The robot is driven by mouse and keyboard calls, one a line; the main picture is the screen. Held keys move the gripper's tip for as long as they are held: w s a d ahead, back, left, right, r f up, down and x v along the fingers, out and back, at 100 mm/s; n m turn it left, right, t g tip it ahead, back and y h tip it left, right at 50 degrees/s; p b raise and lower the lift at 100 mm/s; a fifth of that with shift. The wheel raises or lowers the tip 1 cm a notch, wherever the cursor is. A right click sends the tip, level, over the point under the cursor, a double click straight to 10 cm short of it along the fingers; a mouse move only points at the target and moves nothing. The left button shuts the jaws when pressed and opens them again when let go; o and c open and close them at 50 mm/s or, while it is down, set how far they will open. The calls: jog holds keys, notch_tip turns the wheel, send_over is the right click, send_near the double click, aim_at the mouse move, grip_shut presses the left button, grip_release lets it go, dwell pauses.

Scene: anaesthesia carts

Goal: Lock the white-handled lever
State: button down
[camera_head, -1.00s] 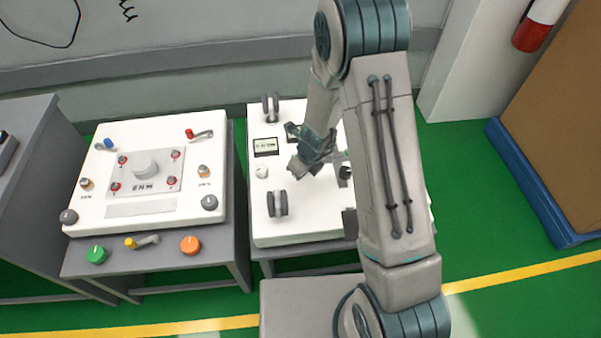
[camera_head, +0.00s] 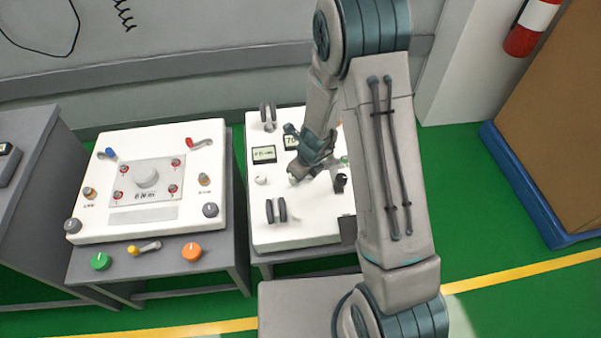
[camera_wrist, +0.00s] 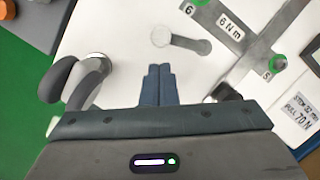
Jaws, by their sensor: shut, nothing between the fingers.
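The white-handled lever shows in the wrist view as a round white handle (camera_wrist: 161,36) on a short grey arm, lying flat on the white panel. In the head view its white handle (camera_head: 261,180) is near the panel's left side. My gripper (camera_head: 293,179) is low over the panel, to the right of that handle. In the wrist view my gripper's fingertips (camera_wrist: 159,68) are pressed together and empty, pointing toward the white handle with a visible gap between. My arm covers much of the panel's right part in the head view.
Grey paired handles stand at the panel's front left (camera_head: 276,210) and back left (camera_head: 268,116); the front one also appears at left in the wrist view (camera_wrist: 75,80). A display (camera_head: 264,154) lies behind the white handle. A second cart (camera_head: 110,232) with knobs stands left.

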jog(key=p+v, duration=0.3)
jog(key=v, duration=0.2)
jog(key=shift+s+r+p, duration=0.1)
jog(key=shift+r+p, duration=0.3)
jog(key=s+d+r+n+y, duration=0.1)
jog(key=s+r+n, duration=0.2)
jog(key=r+n, duration=0.5)
jog(key=s+d+r+n, duration=0.1)
jog(key=s+r+n, duration=0.2)
jog(key=r+n, duration=0.55)
jog(key=s+d+r+n+h, duration=0.1)
jog(key=s+d+r+n, duration=0.2)
jog(key=s+r+n, duration=0.2)
jog(key=s+d+r+n+t+h, duration=0.1)
jog(key=s+d+r+n, duration=0.3)
jog(key=s, duration=0.4)
notch_tip(320, 180, up, 2)
jog(key=shift+d+r+n+h, duration=0.1)
jog(key=shift+d+n+h, duration=0.15)
jog(key=shift+n+h, duration=0.45)
